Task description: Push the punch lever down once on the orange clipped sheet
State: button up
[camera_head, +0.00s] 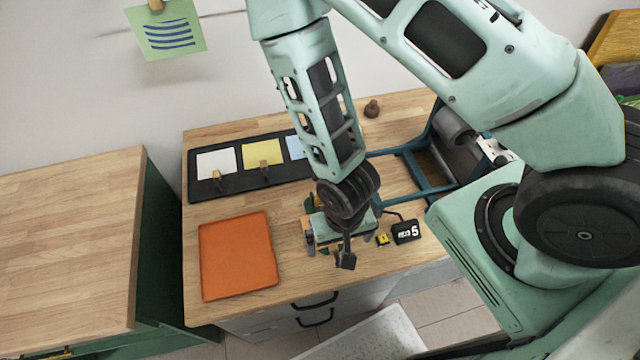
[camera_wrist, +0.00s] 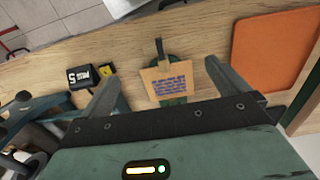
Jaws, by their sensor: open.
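The orange sheet (camera_wrist: 158,86) with blue printed marks lies flat over a dark green punch base (camera_wrist: 178,68) in the wrist view. The dark punch lever (camera_wrist: 159,47) sticks out beyond the sheet toward the table's front edge. In the head view, what looks like the lever's end (camera_head: 346,261) shows in front of my gripper (camera_head: 341,236); my arm hides most of the punch and sheet. My gripper (camera_wrist: 161,72) points down over them, fingers wide apart on either side of the sheet in the picture, with nothing between them. I cannot tell its height above the lever.
An orange tray (camera_head: 238,286) lies left of the punch. A black number block (camera_head: 405,233) and a small yellow item (camera_head: 382,239) stand on the right. A black board (camera_head: 200,191) with several clipped sheets is behind. A blue-green frame (camera_head: 415,172) stands behind right.

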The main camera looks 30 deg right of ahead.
jog(key=shift+s+a+r+p, duration=0.1)
jog(key=shift+s+r+p, duration=0.4)
jog(key=shift+p, duration=0.3)
jog(key=shift+s+a+r+p, duration=0.1)
jog(key=shift+s+r+p, duration=0.2)
jog(key=shift+r+p, duration=0.4)
jog(key=shift+w+f, duration=0.1)
jog(key=shift+f, duration=0.1)
jog(key=w+a+r+n+y+b, duration=0.2)
jog(key=w+a+r+n+b, duration=0.15)
jog(key=a+b, duration=0.45)
jog(key=s+d+r+n+h+b, duration=0.1)
jog(key=s+d+r+n+b, duration=0.3)
jog(key=b, duration=0.8)
jog(key=shift+d+r+n, duration=0.35)
jog(key=shift+r+n, duration=0.9)
jog(key=shift+r, duration=0.7)
jog(key=shift+w, duration=0.1)
